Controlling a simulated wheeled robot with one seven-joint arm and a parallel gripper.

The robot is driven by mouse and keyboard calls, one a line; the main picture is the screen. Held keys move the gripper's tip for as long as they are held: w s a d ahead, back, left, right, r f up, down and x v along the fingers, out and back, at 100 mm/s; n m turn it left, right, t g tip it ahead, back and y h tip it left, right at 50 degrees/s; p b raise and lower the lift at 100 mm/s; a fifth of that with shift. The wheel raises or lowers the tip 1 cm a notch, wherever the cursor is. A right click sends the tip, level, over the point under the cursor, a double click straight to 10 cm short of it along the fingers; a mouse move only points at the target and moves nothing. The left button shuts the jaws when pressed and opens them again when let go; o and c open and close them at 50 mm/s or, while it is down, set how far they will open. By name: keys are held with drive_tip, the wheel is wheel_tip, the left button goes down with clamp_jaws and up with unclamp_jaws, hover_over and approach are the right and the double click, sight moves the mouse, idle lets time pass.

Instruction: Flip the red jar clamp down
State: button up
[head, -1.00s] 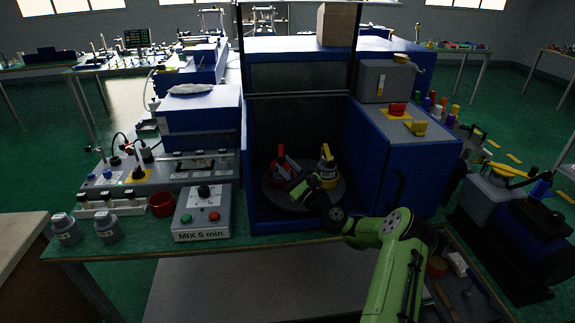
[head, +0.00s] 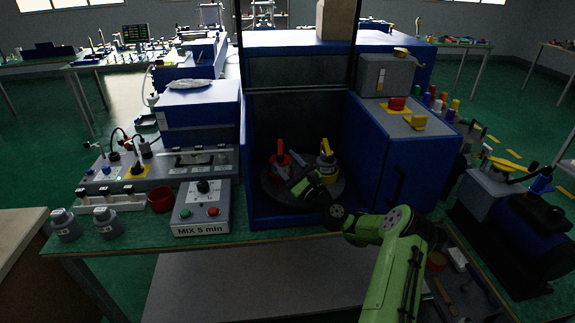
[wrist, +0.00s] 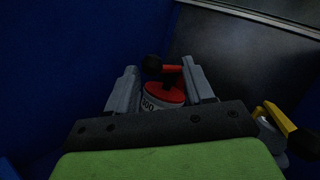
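The red jar clamp (head: 280,147) stands with its lever up over a jar on the round grey turntable (head: 332,194) inside the blue press enclosure. In the wrist view, the red clamp (wrist: 171,93) sits on a jar with a pale label, and a dark knob shows at the end of its lever. My gripper (head: 281,176) is low at the front of this jar. In the wrist view, my gripper (wrist: 164,85) is open, with one finger on each side of the red clamp and nothing held. Whether a finger touches the clamp cannot be told.
A yellow-clamped jar (head: 326,164) stands to the right on the same turntable. Blue enclosure walls (head: 357,145) close in the sides. A grey MIX control box (head: 201,208) and a red cup (head: 161,199) stand on the bench to the left.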

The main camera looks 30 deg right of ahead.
drive_tip(key=shift+a, duration=0.1)
drive_tip(key=p+v, duration=0.2)
drive_tip(key=v, duration=1.3)
drive_tip(key=shift+s+f, duration=0.2)
drive_tip(key=shift+s, duration=0.1)
